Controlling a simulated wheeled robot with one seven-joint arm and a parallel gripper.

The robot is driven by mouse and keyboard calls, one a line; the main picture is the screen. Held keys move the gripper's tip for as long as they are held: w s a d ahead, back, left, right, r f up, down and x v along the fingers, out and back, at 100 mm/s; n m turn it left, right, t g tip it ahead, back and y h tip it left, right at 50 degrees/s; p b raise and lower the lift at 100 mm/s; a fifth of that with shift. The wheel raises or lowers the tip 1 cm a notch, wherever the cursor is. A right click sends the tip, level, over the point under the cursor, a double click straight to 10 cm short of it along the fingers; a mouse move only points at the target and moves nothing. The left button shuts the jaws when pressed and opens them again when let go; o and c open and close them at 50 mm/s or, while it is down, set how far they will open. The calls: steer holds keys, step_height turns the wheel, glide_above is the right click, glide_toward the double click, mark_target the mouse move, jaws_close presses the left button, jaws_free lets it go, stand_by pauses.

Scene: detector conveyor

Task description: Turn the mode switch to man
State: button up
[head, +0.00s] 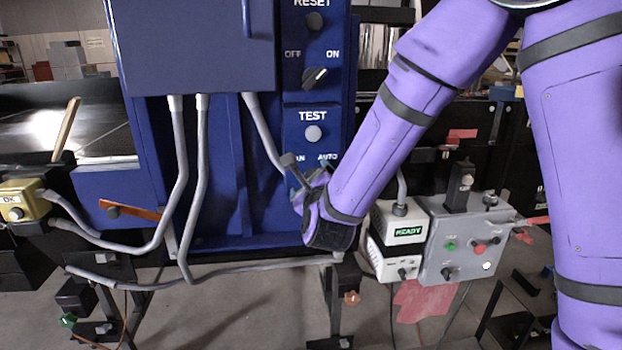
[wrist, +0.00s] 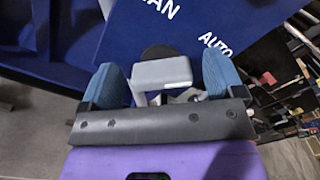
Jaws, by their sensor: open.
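The mode switch position lies under the white MAN and AUTO labels on the blue panel (head: 343,125). In the head view my gripper (head: 308,172) hides the switch and part of the MAN label. In the wrist view a dark round knob (wrist: 157,52), which looks like the mode switch, sits below and between the two labels. My gripper (wrist: 162,80) is open, with one blue finger on each side. A grey block between the fingers covers most of the knob. I cannot tell which way the switch points, or whether the fingers touch it.
Above are the TEST button (head: 313,133) and the OFF/ON switch (head: 314,78). A white READY box (head: 402,222) and a grey control box (head: 465,245) stand to the right. Grey conduits (head: 200,180) run down the left. A yellow button box (head: 20,200) is at far left.

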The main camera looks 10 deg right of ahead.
steer(key=c, duration=0.9)
steer(key=n, duration=0.4)
steer(key=shift+a+f+n, duration=0.1)
steer(key=shift+n, duration=0.3)
steer(key=n, duration=0.4)
steer(key=shift+f+n, duration=0.15)
steer(key=shift+n, duration=0.15)
steer(key=n, duration=0.4)
steer(key=shift+f, duration=0.15)
steer(key=shift+f+n, duration=0.1)
steer(key=shift+n, duration=2.1)
